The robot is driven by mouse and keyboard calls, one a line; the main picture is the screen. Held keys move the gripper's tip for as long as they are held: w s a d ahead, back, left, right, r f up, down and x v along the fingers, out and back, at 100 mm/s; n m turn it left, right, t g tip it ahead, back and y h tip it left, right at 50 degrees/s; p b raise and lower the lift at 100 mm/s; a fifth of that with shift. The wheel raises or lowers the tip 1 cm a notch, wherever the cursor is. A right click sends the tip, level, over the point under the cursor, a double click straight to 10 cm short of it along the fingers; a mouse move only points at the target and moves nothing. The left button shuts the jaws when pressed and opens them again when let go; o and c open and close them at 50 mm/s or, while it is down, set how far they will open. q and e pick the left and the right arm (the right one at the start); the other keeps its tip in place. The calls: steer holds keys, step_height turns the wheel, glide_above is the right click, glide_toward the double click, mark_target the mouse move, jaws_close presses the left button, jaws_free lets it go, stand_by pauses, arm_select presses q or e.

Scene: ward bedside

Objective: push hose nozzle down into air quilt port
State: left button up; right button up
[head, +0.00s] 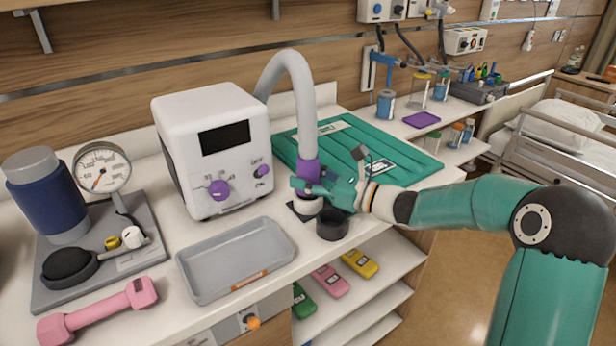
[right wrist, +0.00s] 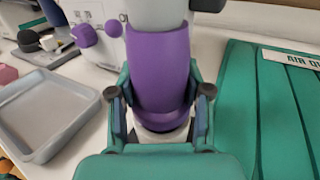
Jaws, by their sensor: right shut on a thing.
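The hose (head: 292,75) is thick and grey and arches from the white blower unit (head: 212,140). It ends in a purple nozzle (head: 308,168) pointing down. My right gripper (head: 312,186) is shut on the nozzle from the right; in the right wrist view its fingers stand on both sides of the purple nozzle (right wrist: 160,75). A pale round port (head: 308,207) on a dark base sits directly below. The gripper partly hides the gap, so I cannot tell whether the nozzle's tip is inside the port. The green air quilt (head: 405,170) lies folded behind. My left gripper is not in view.
A dark round cup (head: 332,226) stands just right of the port, close under the gripper. A grey tray (head: 236,262) lies to the left at the front. A gauge (head: 102,168) and pink dumbbell (head: 98,310) are further left. A shelf is below.

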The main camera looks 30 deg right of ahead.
steer(key=shift+f, duration=0.25)
steer(key=o, duration=0.9)
steer(key=shift+r, duration=0.1)
steer(key=o, duration=0.3)
steer(key=v, duration=1.2)
